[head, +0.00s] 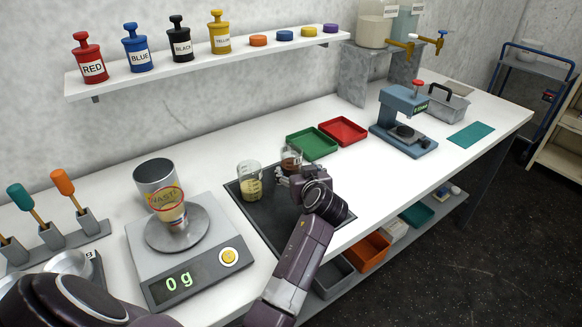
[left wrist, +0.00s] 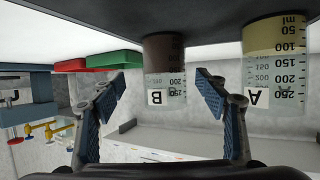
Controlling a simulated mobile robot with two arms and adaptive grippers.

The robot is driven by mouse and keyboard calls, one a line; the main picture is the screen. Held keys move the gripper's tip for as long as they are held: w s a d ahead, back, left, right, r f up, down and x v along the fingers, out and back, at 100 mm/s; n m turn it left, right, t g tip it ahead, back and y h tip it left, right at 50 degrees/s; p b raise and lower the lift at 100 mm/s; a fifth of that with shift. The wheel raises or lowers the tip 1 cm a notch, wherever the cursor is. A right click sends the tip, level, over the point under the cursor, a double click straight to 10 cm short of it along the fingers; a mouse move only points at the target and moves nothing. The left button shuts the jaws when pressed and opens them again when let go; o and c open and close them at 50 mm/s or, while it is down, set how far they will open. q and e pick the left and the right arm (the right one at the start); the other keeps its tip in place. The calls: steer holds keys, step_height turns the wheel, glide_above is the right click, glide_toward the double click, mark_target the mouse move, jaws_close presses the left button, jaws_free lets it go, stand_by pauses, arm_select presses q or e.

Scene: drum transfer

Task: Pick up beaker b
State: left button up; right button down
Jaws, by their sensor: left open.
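Beaker b (head: 291,157) is a clear beaker with dark brown liquid, standing on a black mat (head: 262,222). In the left wrist view, which is upside down, beaker b (left wrist: 166,80) shows its "B" label between the two fingers. My left gripper (head: 285,177) is open at the near side of beaker b, with its fingertips close to the glass. It also shows in the left wrist view (left wrist: 160,95), empty, one finger to each side of the beaker. I cannot tell whether they touch. My right gripper is not in view.
Beaker A (head: 250,184) with pale yellow liquid stands close to the left of beaker b. Green (head: 311,144) and red (head: 343,131) trays lie behind and right. A shelf (head: 205,62) holds colored bottles.

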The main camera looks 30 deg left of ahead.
mark_target(294, 169)
arm_select(q)
steer(key=shift+w+a+f+p, duration=0.15)
steer(key=shift+w+a+p, duration=0.2)
steer(key=shift+a, duration=0.25)
steer(key=p+x, duration=0.1)
steer(key=x, duration=0.2)
steer(key=shift+a+f, duration=0.3)
steer(key=shift+f, duration=0.05)
steer(key=shift+w+a+f, duration=0.2)
steer(key=shift+w+a, duration=0.05)
steer(key=shift+w, duration=0.1)
steer(key=shift+c, duration=0.5)
steer(key=c, duration=1.3)
